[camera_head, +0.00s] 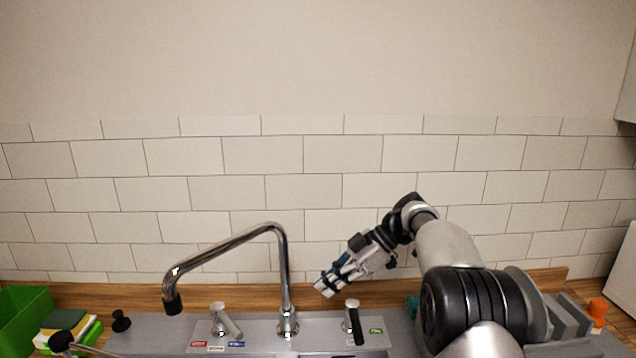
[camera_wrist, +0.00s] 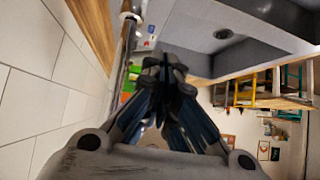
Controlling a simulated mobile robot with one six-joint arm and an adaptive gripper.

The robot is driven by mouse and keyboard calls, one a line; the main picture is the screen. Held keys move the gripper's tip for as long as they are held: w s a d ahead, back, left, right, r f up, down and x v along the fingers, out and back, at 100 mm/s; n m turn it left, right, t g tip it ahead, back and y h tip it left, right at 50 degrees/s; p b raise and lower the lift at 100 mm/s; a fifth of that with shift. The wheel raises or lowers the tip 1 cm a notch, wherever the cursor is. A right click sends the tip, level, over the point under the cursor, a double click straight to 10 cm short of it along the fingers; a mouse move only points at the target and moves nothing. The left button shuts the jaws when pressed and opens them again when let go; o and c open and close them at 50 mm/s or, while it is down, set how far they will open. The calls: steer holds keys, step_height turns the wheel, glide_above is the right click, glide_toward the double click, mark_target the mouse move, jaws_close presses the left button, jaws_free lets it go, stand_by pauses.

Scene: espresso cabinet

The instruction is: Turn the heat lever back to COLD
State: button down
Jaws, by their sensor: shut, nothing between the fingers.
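The heat lever (camera_head: 226,320) is a silver handle on the steel sink deck, left of the faucet base. A red label (camera_head: 199,344) and a blue label (camera_head: 237,344) lie in front of it, with a white one between. Its handle tilts down to the right, toward the blue label; the lettering is too small to read. My gripper (camera_head: 326,286) is shut and empty. It is above the deck, right of the faucet and up and right of the heat lever, apart from it. In the wrist view its fingertips (camera_wrist: 164,66) meet.
The tall curved faucet (camera_head: 286,280) stands between my gripper and the heat lever. A second lever (camera_head: 351,318) with a black handle and green label (camera_head: 376,331) sits below my gripper. A green bin (camera_head: 24,315) is far left, an orange-capped item (camera_head: 597,309) far right.

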steer(key=s+d+r+m+t+h, duration=0.1)
steer(key=s+d+r+m+h, duration=0.3)
steer(key=s, duration=0.6)
steer(key=s+r+m+t+h, duration=0.1)
steer(key=s+r+m+t, duration=0.1)
steer(key=s+r+m, duration=0.6)
steer(key=s+d+f+m+t+h, duration=0.1)
steer(key=s+d+f+m+h, duration=0.1)
steer(key=s, duration=0.8)
steer(key=s+d+f+m+t+h, duration=0.2)
steer(key=s+d+f+m, duration=0.3)
steer(key=s, duration=0.6)
steer(key=shift+s+f+h, duration=0.2)
steer(key=shift+f+h, duration=0.1)
steer(key=shift+f, duration=0.45)
steer(key=shift+d, duration=0.1)
